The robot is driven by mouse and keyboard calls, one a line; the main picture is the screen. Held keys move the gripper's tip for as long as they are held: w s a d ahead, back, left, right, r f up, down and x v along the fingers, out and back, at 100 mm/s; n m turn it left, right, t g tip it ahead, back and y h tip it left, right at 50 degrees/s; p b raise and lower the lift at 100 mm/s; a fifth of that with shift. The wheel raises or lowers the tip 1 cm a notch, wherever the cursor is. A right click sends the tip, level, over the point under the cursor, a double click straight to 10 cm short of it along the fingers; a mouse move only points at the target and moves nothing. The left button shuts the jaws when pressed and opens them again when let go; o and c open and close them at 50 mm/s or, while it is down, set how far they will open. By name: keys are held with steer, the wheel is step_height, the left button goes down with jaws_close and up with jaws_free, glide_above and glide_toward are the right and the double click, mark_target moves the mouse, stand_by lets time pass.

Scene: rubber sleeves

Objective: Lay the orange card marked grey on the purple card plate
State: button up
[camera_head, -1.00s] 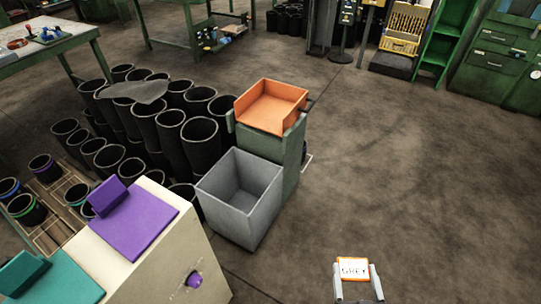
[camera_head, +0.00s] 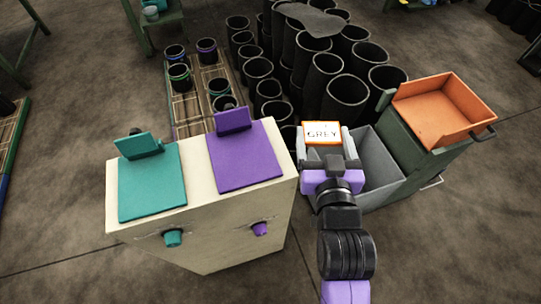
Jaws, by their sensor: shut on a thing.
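The orange card marked GREY (camera_head: 322,133) has an orange border and a white face with the word on it. My gripper (camera_head: 323,148) is shut on this card and holds it upright, face toward the camera, to the right of the cream cabinet. The purple card plate (camera_head: 245,163) lies flat on the cabinet top, with a purple block at its back edge. The card is to the right of the plate and apart from it. The plate carries nothing that I can see.
A teal plate (camera_head: 152,185) lies left of the purple one on the cream cabinet (camera_head: 215,228). A grey bin (camera_head: 383,170) is behind my gripper, and an orange tray (camera_head: 440,112) stands right of it. Black sleeves (camera_head: 345,98) stand behind.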

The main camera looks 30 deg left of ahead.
steer(key=s+a+r+n+g+y, duration=0.1)
steer(key=s+a+r+n+y, duration=0.1)
steer(key=s+a+r, duration=0.35)
step_height(320, 180, up, 9)
steer(key=n+g+y, duration=0.2)
glide_above(246, 166)
step_height(246, 166, down, 20)
steer(key=shift+r+b, duration=0.15)
steer(key=shift+b, duration=0.75)
steer(key=o, duration=1.4)
steer(key=shift+c, duration=0.2)
steer(key=b+v, duration=0.1)
steer(key=v, duration=1.1)
steer(key=shift+r+b, duration=0.15)
steer(key=shift+b, duration=0.25)
